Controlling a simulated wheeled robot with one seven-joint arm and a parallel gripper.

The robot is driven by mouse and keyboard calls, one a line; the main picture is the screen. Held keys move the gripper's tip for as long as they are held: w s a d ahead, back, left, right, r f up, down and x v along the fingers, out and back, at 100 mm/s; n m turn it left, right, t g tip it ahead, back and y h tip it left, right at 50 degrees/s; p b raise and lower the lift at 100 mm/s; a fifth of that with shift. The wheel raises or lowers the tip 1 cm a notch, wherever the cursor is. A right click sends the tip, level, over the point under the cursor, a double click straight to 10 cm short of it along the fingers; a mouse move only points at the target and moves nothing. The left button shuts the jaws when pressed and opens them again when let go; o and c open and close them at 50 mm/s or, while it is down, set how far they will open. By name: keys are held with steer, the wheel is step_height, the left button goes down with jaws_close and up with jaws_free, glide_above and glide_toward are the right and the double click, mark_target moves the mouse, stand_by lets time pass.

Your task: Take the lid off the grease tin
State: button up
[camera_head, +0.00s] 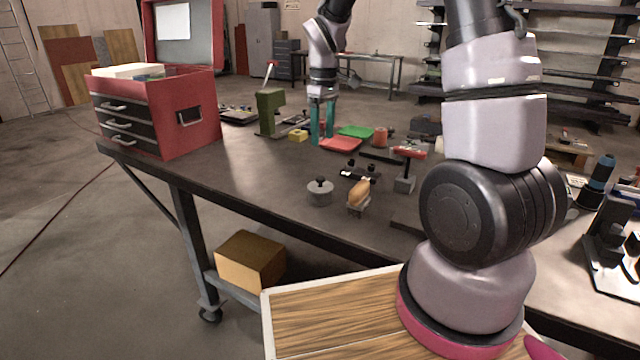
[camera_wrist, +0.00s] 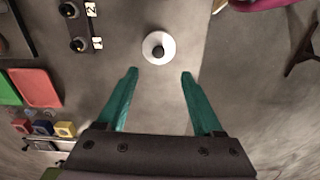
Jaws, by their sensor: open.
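The grease tin (camera_head: 319,197) is a small round grey tin standing upright on the workbench near its front edge. Its lid (camera_head: 320,186) is on it, with a black knob on top. In the wrist view the lid (camera_wrist: 148,55) shows from above as a pale disc with its dark knob in the middle. My gripper (camera_head: 322,140) has teal fingers pointing down over the bench, farther back than the tin. In the wrist view the fingers (camera_wrist: 159,74) are apart with nothing between them, and the tin lies just beyond the tips, roughly centred.
Two numbered black knobs (camera_wrist: 80,44) stand left of the tin in the wrist view. A red tray (camera_head: 341,145) and a green tray (camera_head: 355,131) lie behind. A wooden-handled piece (camera_head: 359,193) stands close right of the tin. A red toolbox (camera_head: 185,118) stands far left.

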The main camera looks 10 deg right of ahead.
mark_target(321, 177)
steer(key=shift+n, duration=0.3)
steer(key=f, duration=0.8)
steer(key=w+f, duration=0.1)
steer(key=f, duration=0.3)
steer(key=shift+a+f, duration=0.15)
steer(key=shift+f, duration=0.05)
jaws_close()
